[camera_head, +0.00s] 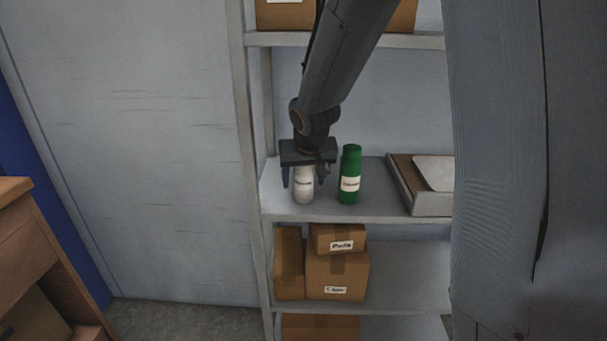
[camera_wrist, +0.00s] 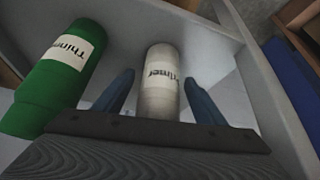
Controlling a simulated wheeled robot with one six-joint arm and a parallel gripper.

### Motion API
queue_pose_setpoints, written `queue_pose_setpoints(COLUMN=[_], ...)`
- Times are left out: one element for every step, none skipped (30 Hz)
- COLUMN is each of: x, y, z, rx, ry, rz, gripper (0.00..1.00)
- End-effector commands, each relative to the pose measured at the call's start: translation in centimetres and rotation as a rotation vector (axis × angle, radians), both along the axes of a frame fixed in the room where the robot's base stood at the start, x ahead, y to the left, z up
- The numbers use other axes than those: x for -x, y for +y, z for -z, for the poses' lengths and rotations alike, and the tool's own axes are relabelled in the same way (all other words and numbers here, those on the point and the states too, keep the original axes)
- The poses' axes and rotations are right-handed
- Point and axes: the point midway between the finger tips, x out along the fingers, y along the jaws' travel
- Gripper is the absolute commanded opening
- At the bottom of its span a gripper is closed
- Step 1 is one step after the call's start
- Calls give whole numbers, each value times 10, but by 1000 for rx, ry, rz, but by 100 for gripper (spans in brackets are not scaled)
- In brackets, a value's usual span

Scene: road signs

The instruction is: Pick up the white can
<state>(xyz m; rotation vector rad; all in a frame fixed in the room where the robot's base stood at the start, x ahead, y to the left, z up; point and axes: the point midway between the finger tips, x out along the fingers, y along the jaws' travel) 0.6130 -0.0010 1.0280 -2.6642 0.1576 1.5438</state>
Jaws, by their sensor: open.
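The white can (camera_head: 304,186) stands upright on the middle shelf near its left end. It has a pale label. In the wrist view the white can (camera_wrist: 160,82) shows between my gripper's two blue fingers, with a gap on each side. My gripper (camera_head: 303,178) is open and sits over and around the upper part of the can. It also shows in the wrist view (camera_wrist: 163,88). The can's top is hidden behind the gripper in the head view.
A green bottle (camera_head: 350,175) stands close to the right of the can; it also shows in the wrist view (camera_wrist: 58,80). A tray (camera_head: 432,203) lies farther right on the shelf (camera_head: 385,207). A shelf post (camera_head: 251,150) rises at the left. Cardboard boxes (camera_head: 337,272) sit below.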

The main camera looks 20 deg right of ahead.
Motion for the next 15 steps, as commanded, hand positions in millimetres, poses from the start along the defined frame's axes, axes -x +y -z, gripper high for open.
queue_pose_setpoints(x=[-1, -2, -2, -2, -3, -3, -3, -3, -2, -2, -2, -2, -2, -2, -2], y=[0, 0, 0, 0, 0, 0, 0, 0, 0, 0, 0, 0, 0, 0, 0], z=[3, 4, 5, 5, 5, 5, 5, 5, 5, 5, 5, 5, 5, 5, 5], rx=[-1, -1, -1, -1, -1, -1, -1, -1, -1, -1, -1, -1, -1, -1, -1], ry=[1, 1, 1, 1, 0, 0, 0, 0, 0, 0, 0, 0, 0, 0, 0], rz=[1, 1, 1, 1, 0, 0, 0, 0, 0, 0, 0, 0, 0, 0, 0], gripper=[64, 64, 64, 64, 64, 64, 64, 64, 64, 61, 56, 49, 44, 39, 32])
